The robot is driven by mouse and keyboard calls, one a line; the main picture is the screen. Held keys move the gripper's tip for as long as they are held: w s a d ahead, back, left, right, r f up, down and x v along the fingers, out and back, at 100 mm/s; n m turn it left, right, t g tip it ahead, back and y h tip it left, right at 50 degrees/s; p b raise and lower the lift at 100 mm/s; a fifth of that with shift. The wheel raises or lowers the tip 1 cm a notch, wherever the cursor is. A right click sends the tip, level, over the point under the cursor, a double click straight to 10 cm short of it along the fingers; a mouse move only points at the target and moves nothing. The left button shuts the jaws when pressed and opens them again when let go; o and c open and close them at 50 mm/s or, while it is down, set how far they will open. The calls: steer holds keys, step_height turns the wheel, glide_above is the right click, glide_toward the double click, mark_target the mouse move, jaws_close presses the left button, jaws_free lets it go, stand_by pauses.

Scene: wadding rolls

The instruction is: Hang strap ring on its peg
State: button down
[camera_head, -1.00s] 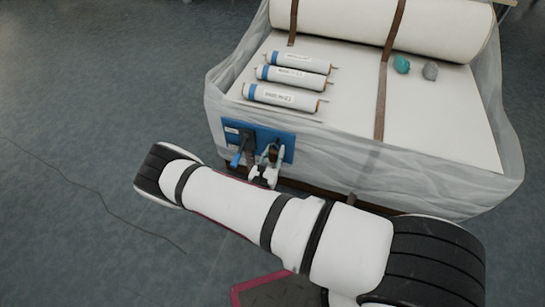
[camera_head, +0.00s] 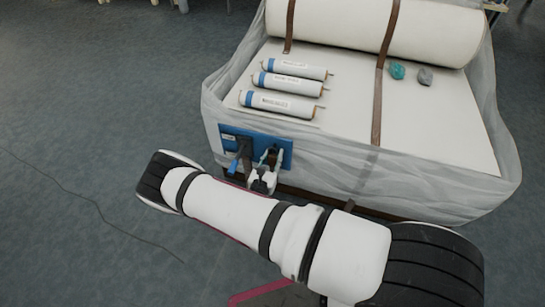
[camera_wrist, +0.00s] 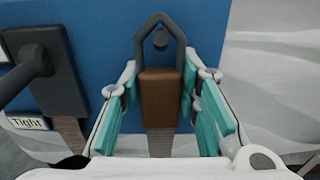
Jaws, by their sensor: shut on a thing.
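The strap ring (camera_wrist: 139,48) is a dark angular loop on a brown sleeve (camera_wrist: 160,98), with grey webbing hanging below. My gripper (camera_wrist: 160,84) has its teal-padded fingers on both sides of the sleeve and is shut on it. The dark round peg (camera_wrist: 160,40) on the blue board (camera_wrist: 95,30) shows inside the loop, just below its top. I cannot tell from this angle whether the loop is over the peg or in front of it. In the head view my gripper (camera_head: 268,164) is at the board's right part, and the ring is too small to make out.
A dark buckle with a lever (camera_wrist: 50,80) and a "Tight" label (camera_wrist: 30,122) sits left of the ring. The board hangs on the front of a wrapped white bale (camera_head: 440,130). Several labelled rolls (camera_head: 285,85), a teal lump (camera_head: 397,71) and a grey lump (camera_head: 425,76) lie on top.

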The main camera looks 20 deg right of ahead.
steer(key=shift+w+d+f, duration=0.1)
steer(key=shift+w+d, duration=0.2)
steer(key=shift+w, duration=0.1)
steer(key=c, duration=1.2)
jaws_free()
steer(key=shift+c, duration=0.2)
steer(key=shift+o, duration=0.7)
steer(key=shift+d+f, duration=0.1)
steer(key=shift+d, duration=0.05)
steer(key=shift+s+a, duration=0.1)
steer(key=shift+a, duration=0.1)
steer(key=v, duration=1.2)
